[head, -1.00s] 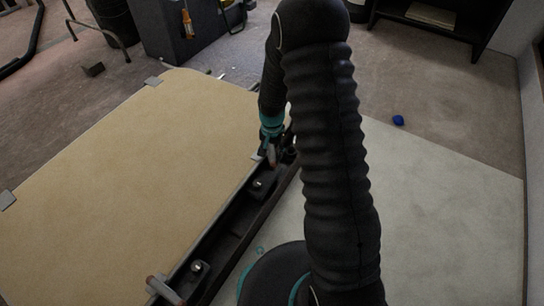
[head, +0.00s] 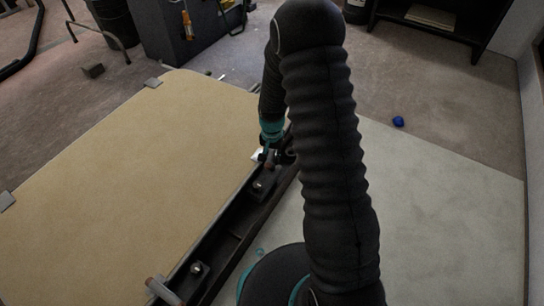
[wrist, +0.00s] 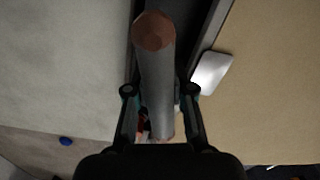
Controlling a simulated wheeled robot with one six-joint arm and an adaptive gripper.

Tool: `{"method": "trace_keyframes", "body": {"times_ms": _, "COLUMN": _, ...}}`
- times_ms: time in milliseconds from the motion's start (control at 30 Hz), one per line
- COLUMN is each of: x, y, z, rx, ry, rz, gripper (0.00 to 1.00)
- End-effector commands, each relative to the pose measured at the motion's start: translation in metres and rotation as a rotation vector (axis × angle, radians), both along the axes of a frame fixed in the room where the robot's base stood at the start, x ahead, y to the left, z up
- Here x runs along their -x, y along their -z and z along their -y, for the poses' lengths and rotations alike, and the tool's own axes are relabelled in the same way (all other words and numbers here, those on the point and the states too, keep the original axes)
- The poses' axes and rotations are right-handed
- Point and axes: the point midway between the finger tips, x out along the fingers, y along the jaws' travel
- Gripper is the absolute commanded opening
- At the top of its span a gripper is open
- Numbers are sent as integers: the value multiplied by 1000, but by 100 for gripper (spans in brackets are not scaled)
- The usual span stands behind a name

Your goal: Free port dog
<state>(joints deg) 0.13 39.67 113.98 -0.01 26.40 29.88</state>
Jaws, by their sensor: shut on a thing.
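A dog with a grey round handle and a copper-brown end (wrist: 155,75) lies between my gripper's fingers in the wrist view. My gripper (wrist: 160,92) is shut on this handle. In the head view my gripper (head: 268,155) is at the far end of the dark rail, low beside the tan panel; the dog there is mostly hidden by the gripper. A second dog handle (head: 163,290), grey with a brownish end, sits at the near end of the rail, apart from my gripper.
The dark rail (head: 228,238) with bolted blocks runs along the right edge of the tan panel (head: 120,170). Grey clips sit on the panel's edges. A blue object (head: 398,121) lies on the floor at right. A dark cabinet (head: 175,30) stands behind.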

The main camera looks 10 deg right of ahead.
Motion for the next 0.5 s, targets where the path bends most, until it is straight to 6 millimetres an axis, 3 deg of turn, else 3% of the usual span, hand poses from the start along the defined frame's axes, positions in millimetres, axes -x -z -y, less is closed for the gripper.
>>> {"method": "trace_keyframes", "body": {"times_ms": 267, "x": -1, "y": -1, "z": 0, "rx": -1, "ry": 70, "rz": 3, "gripper": 0}}
{"method": "trace_keyframes", "body": {"times_ms": 500, "x": -1, "y": -1, "z": 0, "rx": 0, "ry": 234, "rz": 4, "gripper": 0}}
